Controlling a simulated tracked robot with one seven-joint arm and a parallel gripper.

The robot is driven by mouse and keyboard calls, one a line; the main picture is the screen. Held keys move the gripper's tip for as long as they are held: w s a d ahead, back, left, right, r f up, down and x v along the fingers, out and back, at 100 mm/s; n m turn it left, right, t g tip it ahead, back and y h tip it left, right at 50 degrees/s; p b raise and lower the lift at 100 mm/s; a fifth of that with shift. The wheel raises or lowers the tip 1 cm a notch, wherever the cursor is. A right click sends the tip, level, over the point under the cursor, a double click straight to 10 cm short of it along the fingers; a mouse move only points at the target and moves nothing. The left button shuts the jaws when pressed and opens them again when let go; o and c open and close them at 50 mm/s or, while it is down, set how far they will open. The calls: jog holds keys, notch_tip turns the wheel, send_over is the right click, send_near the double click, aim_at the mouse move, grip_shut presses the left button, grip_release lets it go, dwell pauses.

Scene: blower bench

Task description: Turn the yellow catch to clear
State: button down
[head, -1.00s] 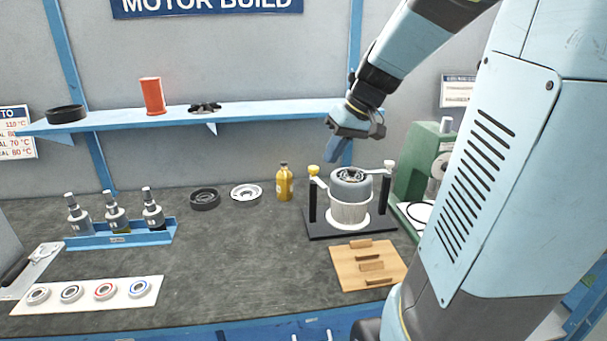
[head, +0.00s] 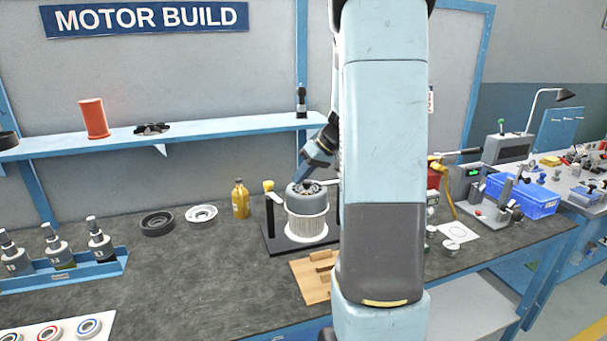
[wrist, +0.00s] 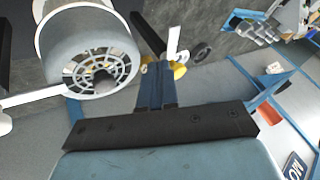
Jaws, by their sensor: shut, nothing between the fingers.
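The yellow catch (head: 268,185) is a yellow knob on a pale lever at the upper left of the motor stand. The stand's motor (head: 306,197) has a grey top and a white ribbed lower part. In the wrist view, a white lever (wrist: 173,42) stands just beyond my fingers, with yellow showing on both sides of them; I cannot tell knob from bottle there. My gripper (head: 306,168) is shut and empty, above and behind the motor in the picture. It also shows in the wrist view (wrist: 155,75). Contact with the catch is not visible. My arm hides the stand's right side.
A yellow bottle (head: 240,199) stands left of the stand. A wooden block board (head: 312,277) lies in front of it. The blue shelf (head: 220,129) runs behind. The bench's middle left (head: 190,270) is clear. A red object (head: 434,180) stands right of my arm.

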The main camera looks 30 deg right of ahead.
jog(key=x, duration=0.6)
jog(key=shift+a+f, duration=0.25)
jog(key=shift+f, duration=0.05)
